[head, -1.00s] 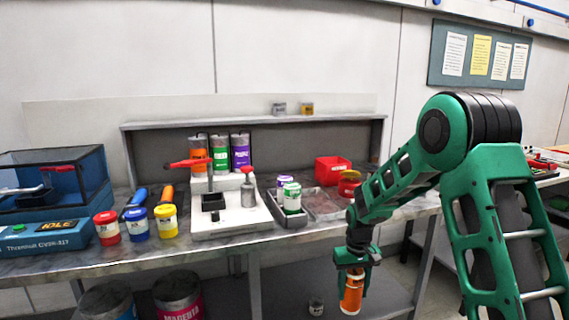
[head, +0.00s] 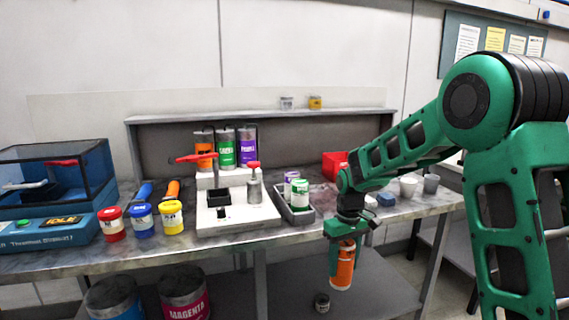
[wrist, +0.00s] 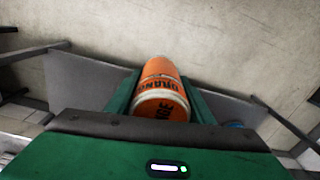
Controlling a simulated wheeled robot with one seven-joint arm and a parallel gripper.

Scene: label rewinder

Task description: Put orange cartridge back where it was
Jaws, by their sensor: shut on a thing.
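My gripper (head: 342,260) points down in front of the bench's front edge and is shut on the orange cartridge (head: 344,274). The cartridge hangs slightly tilted, below the bench-top level and clear of it. In the wrist view the orange cartridge (wrist: 160,88), with dark lettering, sits between the fingers. A small grey tray (head: 296,216) on the bench, left of my gripper, holds a purple-labelled cartridge (head: 290,182) and a green-labelled cartridge (head: 300,195). My arm hides part of the bench to the right of that tray.
A white press base (head: 250,217) stands left of the tray. Large orange, green and purple canisters (head: 226,150) stand behind it. Red, blue and yellow jars (head: 142,222) are further left. A red bin (head: 333,165) is partly hidden by my arm. Cups (head: 408,187) stand right.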

